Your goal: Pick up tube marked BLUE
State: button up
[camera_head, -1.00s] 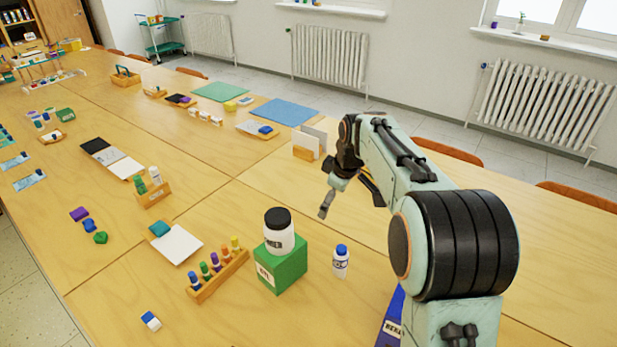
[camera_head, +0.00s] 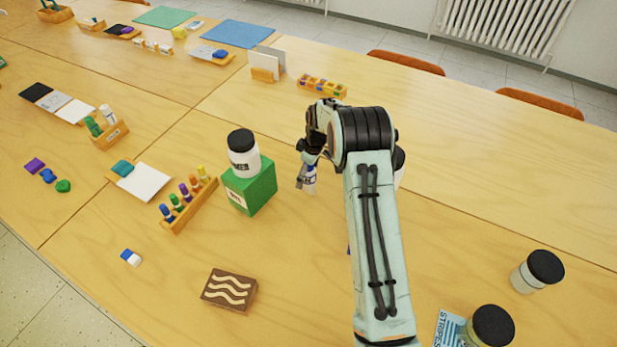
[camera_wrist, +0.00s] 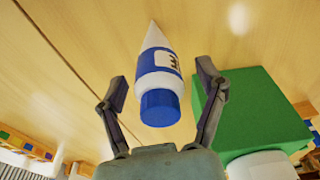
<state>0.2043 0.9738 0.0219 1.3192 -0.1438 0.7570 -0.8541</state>
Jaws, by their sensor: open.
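A white tube (camera_wrist: 158,58) with a blue band, a blue cap (camera_wrist: 160,107) and a dark mark shows in the wrist view. I cannot read the mark clearly. My gripper (camera_wrist: 162,80) is open, with one finger on each side of the tube and visible gaps between. In the head view my gripper (camera_head: 305,177) is over the table beside the green box, and the tube (camera_head: 310,183) is partly hidden behind it.
A green box (camera_head: 250,190) with a black-lidded jar (camera_head: 243,155) on it stands close left of my gripper. A wooden rack (camera_head: 190,207) of coloured tubes is further left. A stripe-patterned block (camera_head: 229,290) lies in front. Open table lies at right (camera_head: 480,170).

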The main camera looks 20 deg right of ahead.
grip_shut()
